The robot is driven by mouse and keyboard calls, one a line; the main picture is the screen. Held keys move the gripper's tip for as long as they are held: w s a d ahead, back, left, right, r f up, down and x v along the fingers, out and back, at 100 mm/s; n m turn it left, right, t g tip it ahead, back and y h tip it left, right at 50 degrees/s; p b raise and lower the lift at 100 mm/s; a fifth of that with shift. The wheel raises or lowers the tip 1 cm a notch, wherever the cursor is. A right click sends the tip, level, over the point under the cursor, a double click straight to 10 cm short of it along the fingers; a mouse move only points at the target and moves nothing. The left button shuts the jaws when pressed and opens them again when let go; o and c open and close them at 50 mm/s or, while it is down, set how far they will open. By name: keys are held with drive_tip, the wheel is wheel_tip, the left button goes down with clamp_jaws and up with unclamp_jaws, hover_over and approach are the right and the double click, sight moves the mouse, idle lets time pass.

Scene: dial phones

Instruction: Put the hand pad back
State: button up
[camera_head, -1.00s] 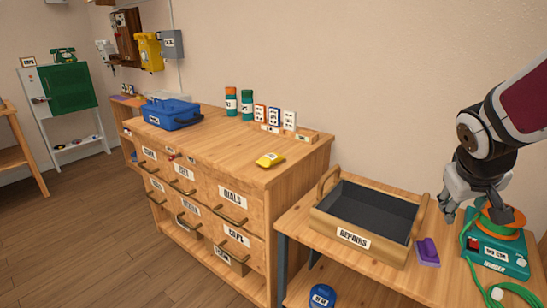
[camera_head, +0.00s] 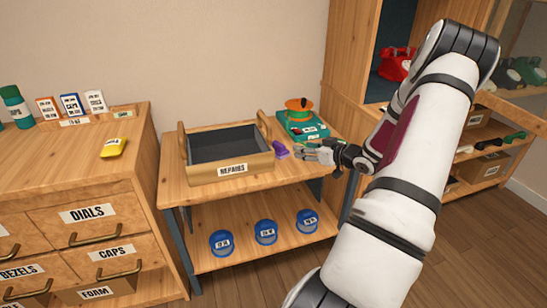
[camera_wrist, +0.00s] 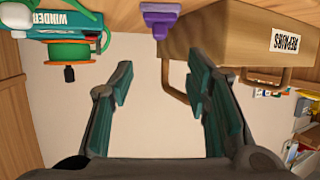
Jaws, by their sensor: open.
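A purple piece with a raised grip (camera_head: 280,150), which looks like the hand pad, sits on the bench just right of the REPAIRS tray (camera_head: 232,170). In the wrist view, which is upside down, the purple piece (camera_wrist: 160,18) shows at the top beside the wooden tray (camera_wrist: 225,40). My gripper (camera_head: 308,152) is at the bench's right part, just right of the purple piece and apart from it. In the wrist view its fingers (camera_wrist: 155,95) are spread and nothing is between them.
A teal winder (camera_head: 302,125) with an orange-topped spool stands behind my gripper. Blue round containers (camera_head: 266,233) sit on the lower shelf. A tall wooden cabinet (camera_head: 345,70) with a red phone stands at right.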

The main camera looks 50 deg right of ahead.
drive_tip(key=shift+s+a+f, duration=0.1)
drive_tip(key=shift+s+f, duration=0.05)
drive_tip(key=shift+s, duration=0.2)
drive_tip(key=b, duration=0.2)
approach(280, 144)
drive_tip(key=x, duration=0.3)
drive_tip(key=shift+a+f, duration=0.1)
drive_tip(key=shift+f, duration=0.15)
drive_tip(key=shift+r+b+x, duration=0.2)
drive_tip(key=shift+b+x, duration=0.95)
drive_tip(key=shift+x, duration=1.65)
clamp_jaws()
